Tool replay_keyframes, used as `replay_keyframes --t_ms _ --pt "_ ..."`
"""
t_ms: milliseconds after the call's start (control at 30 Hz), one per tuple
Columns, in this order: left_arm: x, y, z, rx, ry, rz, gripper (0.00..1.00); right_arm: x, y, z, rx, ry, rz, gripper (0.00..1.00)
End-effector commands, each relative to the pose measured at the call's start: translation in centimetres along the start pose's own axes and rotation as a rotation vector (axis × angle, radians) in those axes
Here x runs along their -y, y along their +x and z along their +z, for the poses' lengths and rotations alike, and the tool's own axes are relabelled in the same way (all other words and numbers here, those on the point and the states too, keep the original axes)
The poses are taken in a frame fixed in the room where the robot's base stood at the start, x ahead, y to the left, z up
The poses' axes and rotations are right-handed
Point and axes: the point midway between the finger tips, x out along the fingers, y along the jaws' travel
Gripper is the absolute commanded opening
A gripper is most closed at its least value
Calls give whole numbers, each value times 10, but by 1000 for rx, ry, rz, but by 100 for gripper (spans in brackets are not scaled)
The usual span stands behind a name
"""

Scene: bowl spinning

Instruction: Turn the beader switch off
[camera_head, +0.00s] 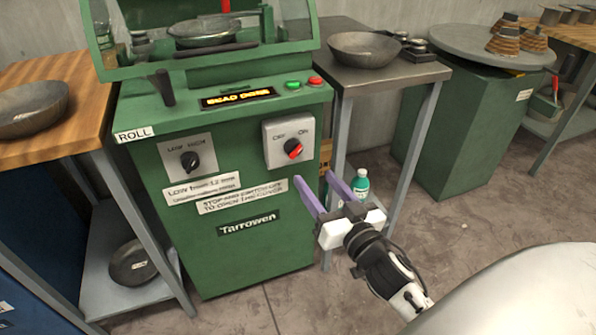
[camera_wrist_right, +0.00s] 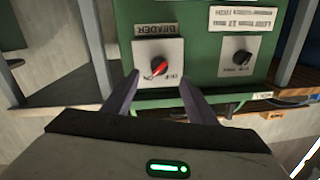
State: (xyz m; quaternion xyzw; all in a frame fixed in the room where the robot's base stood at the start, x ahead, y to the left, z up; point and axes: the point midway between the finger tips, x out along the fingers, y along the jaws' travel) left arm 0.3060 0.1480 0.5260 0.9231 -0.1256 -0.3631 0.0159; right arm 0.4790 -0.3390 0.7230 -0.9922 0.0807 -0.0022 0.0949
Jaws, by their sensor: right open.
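The beader switch (camera_head: 292,149) is a red and black rotary knob on a light square plate marked OFF on the left and ON on the right. It sits on the front of the green machine (camera_head: 150,245). The knob is turned at a slant; its exact setting is hard to read. In the right wrist view the knob (camera_wrist_right: 158,67) appears upside down under a BEADER label, between my fingertips in the picture. My right gripper (camera_head: 316,180) is open and empty, with purple fingers pointing at the panel below and in front of the switch. My left gripper is not in view.
The display (camera_head: 237,98) reads BEAD DONE, beside green and red buttons (camera_head: 315,81). A second knob (camera_head: 189,160), marked LOW and HIGH, is to the left. A side table with a bowl (camera_head: 364,49) stands right.

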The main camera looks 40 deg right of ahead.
Motion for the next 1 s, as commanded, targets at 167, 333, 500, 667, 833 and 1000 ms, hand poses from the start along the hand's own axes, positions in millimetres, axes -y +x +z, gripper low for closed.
replay_keyframes --t_ms 167,333,500,667,833,1000 --pt "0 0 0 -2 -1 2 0 -1 21 -6 -18 4 -3 52" --pt "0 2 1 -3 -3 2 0 -1 54 -6 -17 4 -3 52" --pt "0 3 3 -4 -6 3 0 -1 82 -6 -15 3 -2 52" --pt "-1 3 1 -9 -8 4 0 -1 98 -5 -12 5 -1 52" --pt "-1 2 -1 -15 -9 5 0 -1 103 -5 -10 5 -1 52" --pt "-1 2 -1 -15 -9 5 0 0 103 -4 -10 6 -1 52"
